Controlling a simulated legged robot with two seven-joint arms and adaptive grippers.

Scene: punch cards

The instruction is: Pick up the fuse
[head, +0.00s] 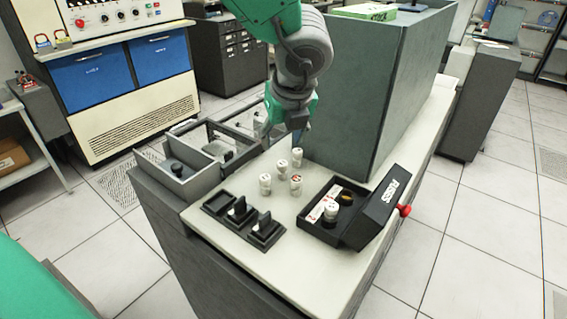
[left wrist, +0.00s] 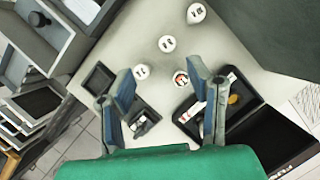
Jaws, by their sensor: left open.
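Several white fuses stand upright on the pale console top. In the head view they are a back fuse (head: 297,157), a middle fuse (head: 283,168), a left fuse (head: 265,184) and a red-marked fuse (head: 296,185). Another fuse (head: 331,212) sits in the open black box labelled FUSES (head: 365,215). My left gripper (head: 284,130) is open and empty, above and behind the loose fuses. In the left wrist view (left wrist: 162,78) the red-marked fuse (left wrist: 180,78) appears between the fingers, partly overlapped by one. My right gripper is out of view.
Black switches (head: 252,220) sit in front of the fuses. Grey trays (head: 185,175) line the console's left side. A tall grey cabinet (head: 365,90) stands close behind and right of my arm. A red knob (head: 404,210) protrudes at the right edge.

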